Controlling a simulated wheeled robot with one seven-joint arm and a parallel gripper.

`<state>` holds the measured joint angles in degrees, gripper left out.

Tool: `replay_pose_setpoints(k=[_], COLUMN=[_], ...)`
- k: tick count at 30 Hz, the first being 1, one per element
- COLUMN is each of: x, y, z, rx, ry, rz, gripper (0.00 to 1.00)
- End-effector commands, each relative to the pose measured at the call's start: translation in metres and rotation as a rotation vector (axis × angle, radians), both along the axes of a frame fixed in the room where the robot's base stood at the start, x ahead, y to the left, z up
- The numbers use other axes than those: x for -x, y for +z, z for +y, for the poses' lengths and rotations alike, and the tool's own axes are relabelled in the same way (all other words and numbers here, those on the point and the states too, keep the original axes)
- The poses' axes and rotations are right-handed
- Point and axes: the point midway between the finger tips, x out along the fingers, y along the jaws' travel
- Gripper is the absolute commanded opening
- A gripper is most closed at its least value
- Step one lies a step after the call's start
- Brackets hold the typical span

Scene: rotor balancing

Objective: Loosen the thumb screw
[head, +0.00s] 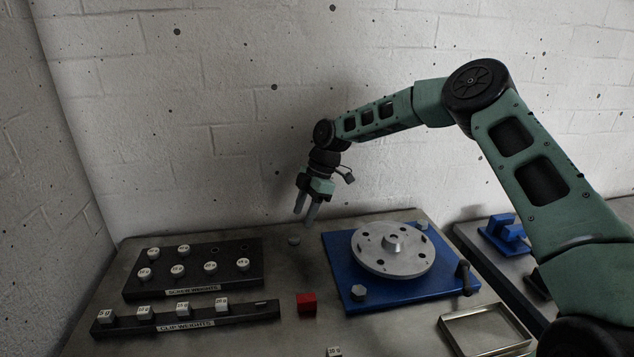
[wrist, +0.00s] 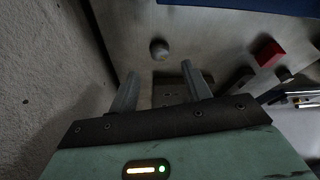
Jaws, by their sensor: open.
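My gripper (head: 305,215) is open and empty, pointing down above the back of the bench, left of the blue base plate (head: 335,262). Its two fingers also show in the wrist view (wrist: 160,72). A small round grey piece (head: 293,240) sits on the bench below the fingers; the wrist view shows it (wrist: 159,49) just beyond the fingertips, not touched. A grey hex-shaped knob (head: 358,292) is at the front left of the blue plate, and a similar knob (head: 421,225) is at its back right. I cannot tell for sure which is the thumb screw. A silver rotor disc (head: 370,262) lies on the plate.
A black screw-weight rack (head: 140,293) and a clip-weight rack (head: 245,313) stand at the left. A dark upright handle (head: 463,275) is at the plate's right. An open metal tray (head: 447,325) lies front right.

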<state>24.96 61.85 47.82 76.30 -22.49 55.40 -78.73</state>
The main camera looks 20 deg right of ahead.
Motion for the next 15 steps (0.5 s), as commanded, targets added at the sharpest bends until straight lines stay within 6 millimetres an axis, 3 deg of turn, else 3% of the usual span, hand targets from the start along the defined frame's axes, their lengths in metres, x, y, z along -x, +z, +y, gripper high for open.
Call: replay_pose_setpoints(k=[9, 15], x=[-0.003, -0.004], y=[0.066, 0.093], z=[-0.029, -0.039], rx=[0.002, 0.000], ry=[-0.002, -0.002], rz=[-0.003, -0.001], gripper=[0.49, 0.49])
